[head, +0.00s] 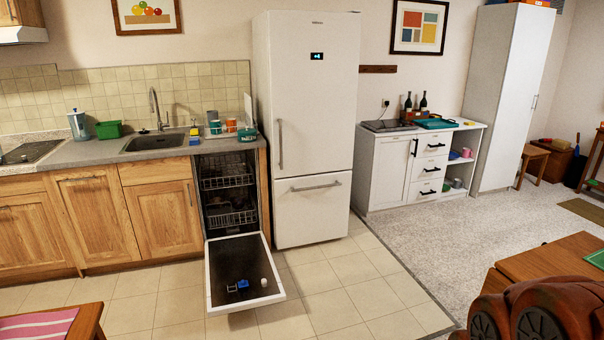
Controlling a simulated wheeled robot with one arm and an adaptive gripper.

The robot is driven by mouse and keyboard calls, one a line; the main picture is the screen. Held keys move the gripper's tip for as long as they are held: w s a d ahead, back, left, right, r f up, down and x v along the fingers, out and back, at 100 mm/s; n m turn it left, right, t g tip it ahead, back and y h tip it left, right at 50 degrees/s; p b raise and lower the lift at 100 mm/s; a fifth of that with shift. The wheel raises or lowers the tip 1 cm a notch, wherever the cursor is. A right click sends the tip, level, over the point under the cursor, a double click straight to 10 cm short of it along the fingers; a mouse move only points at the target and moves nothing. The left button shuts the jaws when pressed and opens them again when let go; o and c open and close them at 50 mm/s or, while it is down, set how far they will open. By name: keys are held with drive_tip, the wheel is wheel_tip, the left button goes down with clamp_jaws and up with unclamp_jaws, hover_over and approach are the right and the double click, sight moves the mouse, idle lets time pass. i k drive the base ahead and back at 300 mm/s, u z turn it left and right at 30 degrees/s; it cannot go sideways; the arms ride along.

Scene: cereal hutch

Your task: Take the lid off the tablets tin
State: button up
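A small teal box-like container (247,135) stands at the right end of the kitchen counter, above the open dishwasher. It may be the tablets tin, but it is too small here to read a label or make out a separate lid. My gripper is not in view.
The dishwasher door (222,296) hangs open low over the floor, with a small blue item (243,284) and a white one (263,282) on it. Orange-banded cups (215,127) stand left of the teal container. The fridge (304,110) stands right of the counter. Tiled floor (345,290) is clear.

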sight(247, 130)
drive_tip(key=i, duration=5.55)
drive_tip(key=u, duration=3.55)
drive_tip(key=i, duration=0.5)
drive_tip(key=u, duration=0.05)
